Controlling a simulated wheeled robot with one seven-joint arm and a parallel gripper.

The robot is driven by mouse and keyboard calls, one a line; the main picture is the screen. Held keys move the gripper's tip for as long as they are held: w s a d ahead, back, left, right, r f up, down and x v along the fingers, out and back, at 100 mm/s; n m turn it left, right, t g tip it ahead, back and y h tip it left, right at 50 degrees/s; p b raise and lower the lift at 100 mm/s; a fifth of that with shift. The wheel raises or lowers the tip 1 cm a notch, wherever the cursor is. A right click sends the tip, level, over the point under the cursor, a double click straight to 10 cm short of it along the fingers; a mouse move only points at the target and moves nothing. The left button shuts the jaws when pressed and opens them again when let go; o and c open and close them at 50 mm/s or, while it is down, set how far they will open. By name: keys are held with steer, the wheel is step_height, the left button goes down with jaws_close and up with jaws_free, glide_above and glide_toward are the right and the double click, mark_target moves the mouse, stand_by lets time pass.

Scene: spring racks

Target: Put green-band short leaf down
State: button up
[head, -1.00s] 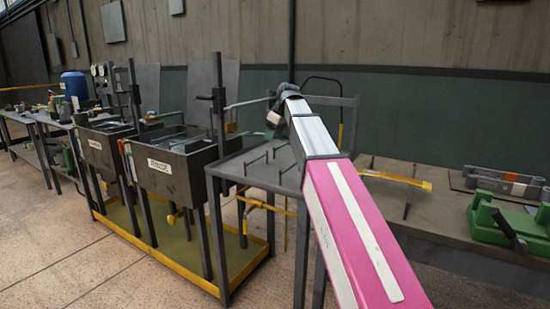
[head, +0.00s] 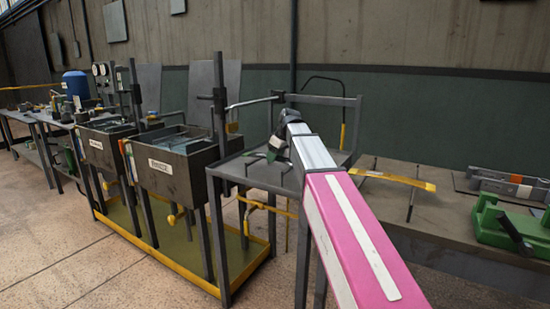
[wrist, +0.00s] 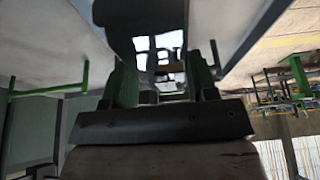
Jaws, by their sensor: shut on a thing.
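My gripper (head: 270,153) hangs low off the end of my forearm, over the grey metal table with raised rails. It is shut on a small piece with a green patch, which I take to be the green-band short leaf (head: 277,142). My arm and gripper hide most of this piece. In the wrist view my gripper (wrist: 162,88) shows as dark and green parts around the middle. The leaf's outline is not clear there. I cannot tell whether the leaf touches the table.
The grey table (head: 238,168) has an upright back frame. On the bench at right lie a yellow-ended strip (head: 395,179), a green fixture (head: 510,222) and a grey bar (head: 505,184). Dark labelled tanks (head: 178,172) stand left of the table, close beside it.

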steer(key=shift+f, duration=0.2)
steer(key=shift+f, duration=0.4)
steer(key=o, duration=1.2)
steer(key=shift+f, duration=0.1)
steer(key=shift+r, duration=0.45)
steer(key=v, duration=1.2)
